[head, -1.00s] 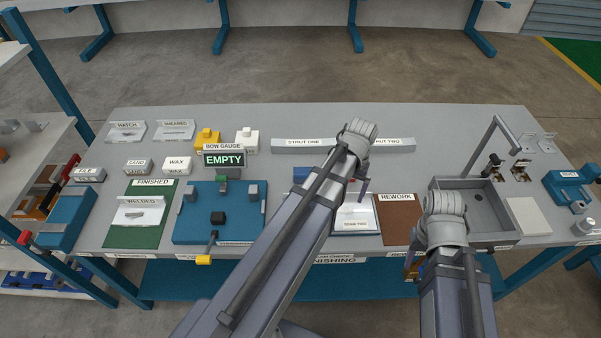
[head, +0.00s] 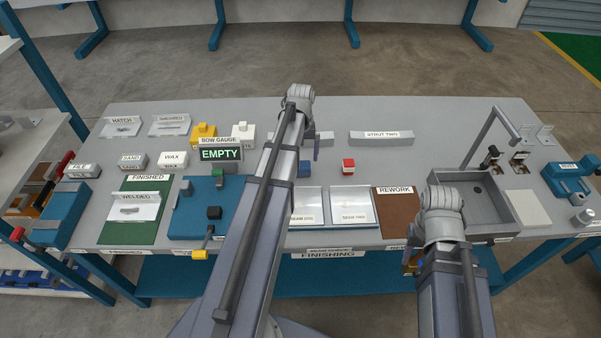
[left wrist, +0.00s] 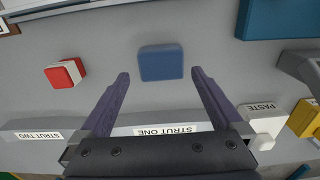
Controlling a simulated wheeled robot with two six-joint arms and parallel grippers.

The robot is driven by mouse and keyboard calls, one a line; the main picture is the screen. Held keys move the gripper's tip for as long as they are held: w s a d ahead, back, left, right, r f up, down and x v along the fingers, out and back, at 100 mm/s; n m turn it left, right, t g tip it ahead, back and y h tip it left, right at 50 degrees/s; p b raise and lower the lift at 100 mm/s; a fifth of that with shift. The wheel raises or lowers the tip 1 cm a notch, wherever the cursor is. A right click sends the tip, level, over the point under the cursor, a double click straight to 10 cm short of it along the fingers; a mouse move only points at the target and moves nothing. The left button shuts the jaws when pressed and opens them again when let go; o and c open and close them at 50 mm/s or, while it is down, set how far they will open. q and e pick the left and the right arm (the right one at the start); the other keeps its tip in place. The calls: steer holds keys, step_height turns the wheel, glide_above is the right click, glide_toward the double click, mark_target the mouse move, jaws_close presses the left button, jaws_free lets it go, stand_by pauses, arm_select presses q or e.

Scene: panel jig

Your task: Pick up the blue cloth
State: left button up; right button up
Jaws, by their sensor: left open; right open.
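The blue cloth (left wrist: 161,62) is a small, folded-looking blue block on the grey bench. In the left wrist view it lies just beyond and between my left fingertips. In the head view a bit of the cloth (head: 304,169) shows beside my left arm, which hides the rest. My left gripper (left wrist: 160,74) is open and empty above the bench; one finger shows in the head view. My right arm's wrist is at the front right, by the sink, and its fingers are hidden.
A red and white block (head: 348,167) stands right of the cloth. The strut two block (head: 381,138) is behind it. A blue jig (head: 190,222) and the bow gauge display (head: 220,154) are to the left. The sink tray (head: 506,222) is at right.

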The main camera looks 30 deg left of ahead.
mark_target(301, 165)
arm_select(q)
steer(key=shift+a+f+b, duration=0.1)
steer(key=shift+f+b, duration=2.5)
steer(key=shift+f, duration=0.15)
steer(key=shift+r, duration=0.1)
steer(key=shift+c, duration=0.2)
steer(key=c, duration=1)
